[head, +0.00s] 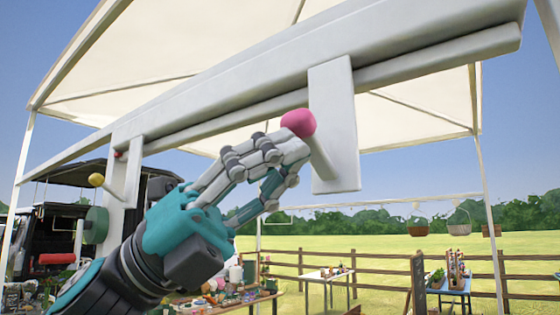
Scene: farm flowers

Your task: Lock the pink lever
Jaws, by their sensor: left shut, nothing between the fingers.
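The pink lever shows as a pink knob (299,123) on a pale shaft (322,158). The shaft meets a white upright plate (334,120) that hangs from the white canopy beam. My left gripper (298,150) reaches up from the lower left, its fingers shut and empty. Its fingertips lie right beside the knob and shaft in the picture; I cannot tell whether they touch. The fingers cover part of the area left of the shaft. My right gripper is not in view.
A long white beam (230,85) crosses overhead. Tables with goods, including a white one (325,275), and a wooden fence (385,262) stand beyond. Hanging baskets (459,228) are at right.

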